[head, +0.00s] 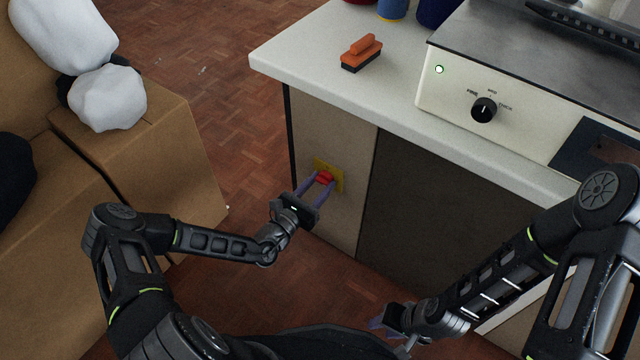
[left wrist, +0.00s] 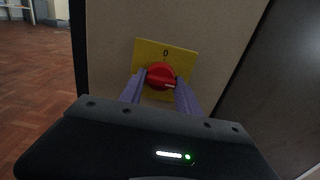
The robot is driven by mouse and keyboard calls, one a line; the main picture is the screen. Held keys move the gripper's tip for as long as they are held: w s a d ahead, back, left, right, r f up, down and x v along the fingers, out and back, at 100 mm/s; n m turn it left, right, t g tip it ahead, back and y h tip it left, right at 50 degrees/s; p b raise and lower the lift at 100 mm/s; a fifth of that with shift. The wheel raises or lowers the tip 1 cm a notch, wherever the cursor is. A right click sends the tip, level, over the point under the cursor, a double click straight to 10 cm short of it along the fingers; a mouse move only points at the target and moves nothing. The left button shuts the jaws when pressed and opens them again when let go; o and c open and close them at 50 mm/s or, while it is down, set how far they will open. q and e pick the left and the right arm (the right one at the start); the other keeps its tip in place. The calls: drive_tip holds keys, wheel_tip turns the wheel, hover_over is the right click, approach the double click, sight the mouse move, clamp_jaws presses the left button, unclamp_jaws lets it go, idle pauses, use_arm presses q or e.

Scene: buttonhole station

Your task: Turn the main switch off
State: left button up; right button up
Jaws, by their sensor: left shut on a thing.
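The main switch is a red rotary knob (head: 325,177) on a yellow plate (head: 337,173) on the cabinet's side panel. In the left wrist view the red knob (left wrist: 160,76) sits below a "0" mark on the yellow plate (left wrist: 180,55). A pale mark on the knob points to the right, not at the "0". My left gripper (head: 320,187) is shut on the knob, with one purple finger on each side. It also shows in the left wrist view (left wrist: 161,88). My right gripper (head: 376,323) is low in the head view, away from the switch, its fingers mostly hidden.
A machine (head: 470,65) with a lit green lamp (head: 439,69) and a black dial (head: 484,109) stands on the white counter (head: 310,60). An orange-handled brush (head: 361,54) lies on the counter. Cardboard boxes (head: 170,150) with white bundles (head: 107,97) stand at left.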

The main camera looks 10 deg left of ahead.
use_arm(q)
clamp_jaws()
drive_tip(key=shift+n, duration=0.3)
drive_tip(key=shift+r+n+p, duration=0.1)
drive_tip(key=shift+n+p, duration=1.15)
drive_tip(key=shift+n, duration=0.15)
drive_tip(key=n+p, duration=0.1)
drive_tip(key=n, duration=0.2)
drive_tip(key=shift+n, duration=0.3)
drive_tip(key=n+p, duration=0.1)
drive_tip(key=n, duration=0.4)
drive_tip(key=shift+d+n, duration=0.1)
drive_tip(key=shift+n, duration=0.2)
drive_tip(key=n, duration=0.5)
drive_tip(key=shift+n, duration=0.3)
